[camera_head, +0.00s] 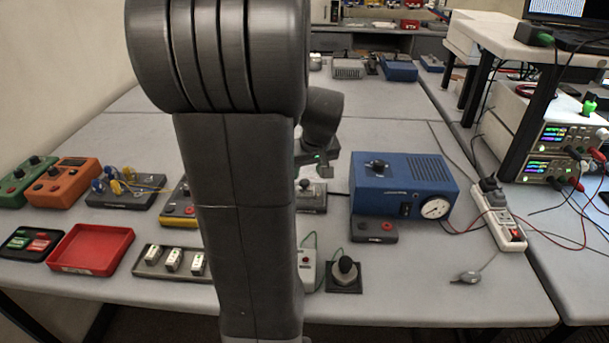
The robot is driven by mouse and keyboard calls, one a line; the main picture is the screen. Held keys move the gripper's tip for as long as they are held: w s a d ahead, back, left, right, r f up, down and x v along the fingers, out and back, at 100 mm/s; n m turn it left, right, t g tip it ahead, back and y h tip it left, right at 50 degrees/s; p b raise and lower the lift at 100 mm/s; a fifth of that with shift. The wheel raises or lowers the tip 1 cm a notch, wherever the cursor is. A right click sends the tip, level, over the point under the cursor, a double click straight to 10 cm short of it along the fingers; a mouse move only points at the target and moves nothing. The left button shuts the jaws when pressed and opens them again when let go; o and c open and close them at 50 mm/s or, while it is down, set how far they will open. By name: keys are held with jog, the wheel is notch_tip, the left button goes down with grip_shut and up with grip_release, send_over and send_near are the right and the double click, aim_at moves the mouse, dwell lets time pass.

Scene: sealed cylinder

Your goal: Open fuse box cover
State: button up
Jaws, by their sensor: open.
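My arm fills the centre of the head view and hides part of the bench. My gripper (322,168) shows only in part, small and dark, just right of the arm and above a small grey device with a black knob (306,187). It is open, and I see nothing held in it. A dark tray (150,262) with several white fuse-like blocks (173,260) lies left of the arm, its right end hidden. A pale box with a red button (307,270) is partly hidden behind the arm. I cannot tell for certain which thing is the fuse box or its cover.
A blue box with a gauge (400,185) stands right of the gripper. A black joystick (345,272) is near the front edge. A red tray (92,248) and an orange box (62,183) are at left. A power strip with cables (500,215) is at right.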

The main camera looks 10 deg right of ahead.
jog(key=shift+x, duration=2.2)
grip_shut()
